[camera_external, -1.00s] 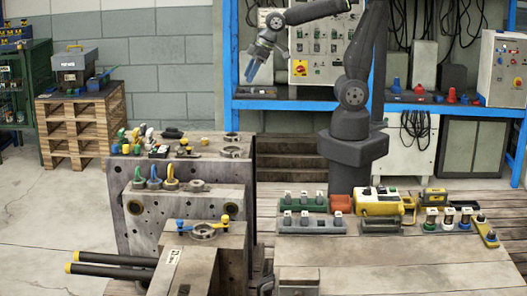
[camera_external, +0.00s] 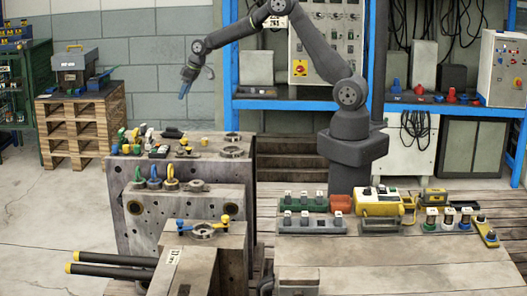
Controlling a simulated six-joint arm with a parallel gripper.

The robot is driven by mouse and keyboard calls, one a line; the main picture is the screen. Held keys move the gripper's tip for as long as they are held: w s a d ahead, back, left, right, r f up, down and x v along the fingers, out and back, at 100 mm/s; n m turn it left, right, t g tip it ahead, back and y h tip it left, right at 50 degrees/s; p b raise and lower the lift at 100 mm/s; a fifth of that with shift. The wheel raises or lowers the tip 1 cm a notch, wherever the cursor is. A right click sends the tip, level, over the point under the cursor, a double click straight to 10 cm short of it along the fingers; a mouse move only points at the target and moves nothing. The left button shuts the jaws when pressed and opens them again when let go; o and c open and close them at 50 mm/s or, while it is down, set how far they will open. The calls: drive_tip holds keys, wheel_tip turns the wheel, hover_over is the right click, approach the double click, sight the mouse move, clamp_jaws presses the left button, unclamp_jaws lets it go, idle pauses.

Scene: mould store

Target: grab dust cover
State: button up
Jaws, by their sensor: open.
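My gripper (camera_external: 184,88), with blue fingers, hangs in the air above the back mould block (camera_external: 215,165), pointing down. It is open and nothing shows between its fingers. I cannot tell for certain which of these is the dust cover. None touches my gripper.
Green, blue and yellow lifting eyes (camera_external: 155,178) stand on the lower block in front. A ring with blue and yellow handles (camera_external: 202,229) lies on the front block. The right bench (camera_external: 400,265) holds several connectors and a yellow box (camera_external: 378,203); its front is clear.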

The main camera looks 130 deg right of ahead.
sight(172, 130)
drive_tip(key=s+d+x, duration=0.1)
drive_tip(key=x, duration=0.6)
drive_tip(key=s+d+x, duration=0.1)
drive_tip(key=x, duration=0.6)
drive_tip(key=s+x, duration=0.1)
drive_tip(key=x, duration=0.6)
drive_tip(key=shift+s+d+f, duration=0.15)
drive_tip(key=shift+d+f, duration=0.1)
drive_tip(key=shift+d, duration=0.25)
drive_tip(key=c, duration=1.1)
drive_tip(key=shift+r, duration=0.1)
